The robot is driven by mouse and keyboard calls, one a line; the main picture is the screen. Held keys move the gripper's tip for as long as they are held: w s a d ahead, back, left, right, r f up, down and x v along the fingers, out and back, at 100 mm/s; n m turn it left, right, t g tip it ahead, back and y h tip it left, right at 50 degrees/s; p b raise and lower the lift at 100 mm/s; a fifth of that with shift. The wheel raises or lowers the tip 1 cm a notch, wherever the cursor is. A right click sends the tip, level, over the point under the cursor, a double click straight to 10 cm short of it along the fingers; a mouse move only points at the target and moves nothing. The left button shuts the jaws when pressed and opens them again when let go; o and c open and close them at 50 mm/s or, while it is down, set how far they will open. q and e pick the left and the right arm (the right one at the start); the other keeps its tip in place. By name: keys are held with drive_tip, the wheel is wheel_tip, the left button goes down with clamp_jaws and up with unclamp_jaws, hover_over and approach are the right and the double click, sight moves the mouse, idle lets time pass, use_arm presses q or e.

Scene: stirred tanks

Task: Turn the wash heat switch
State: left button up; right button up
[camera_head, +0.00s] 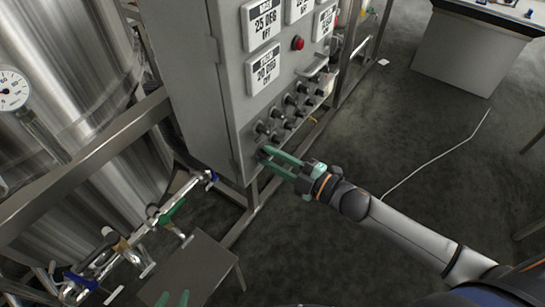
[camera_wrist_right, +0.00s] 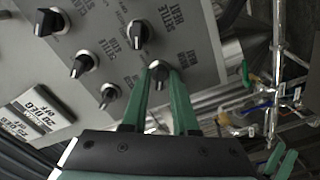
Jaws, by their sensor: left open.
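The control panel's black rotary knobs show in the head view (camera_head: 290,100) in rows on the lower part of a grey cabinet. My right gripper (camera_head: 266,156) is at the bottom corner of these rows. In the right wrist view its green fingers (camera_wrist_right: 160,72) stand on either side of one black knob (camera_wrist_right: 159,75). I cannot tell if they touch it. The small label beside this knob is too blurred to read surely, so I cannot confirm it is the wash heat switch. My left gripper (camera_head: 172,299) is open and empty at the bottom edge of the head view.
Large steel tanks (camera_head: 70,60) and a pipe run with coloured valve handles (camera_head: 170,212) stand left of the cabinet (camera_head: 200,110). A red button (camera_head: 297,43) and display plates sit above the knobs. A grey bench (camera_head: 465,55) is at the back right. The floor between is mostly clear.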

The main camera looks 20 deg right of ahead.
clamp_jaws()
drive_tip(key=shift+r+m+p, duration=0.1)
drive_tip(key=shift+m+p, duration=0.9)
drive_tip(key=shift+m, duration=0.2)
drive_tip(key=m+p, duration=0.1)
drive_tip(key=m, duration=0.2)
drive_tip(key=shift+p, duration=0.35)
drive_tip(key=shift+m+p, duration=0.4)
drive_tip(key=shift+m, duration=0.8)
drive_tip(key=o, duration=0.5)
unclamp_jaws()
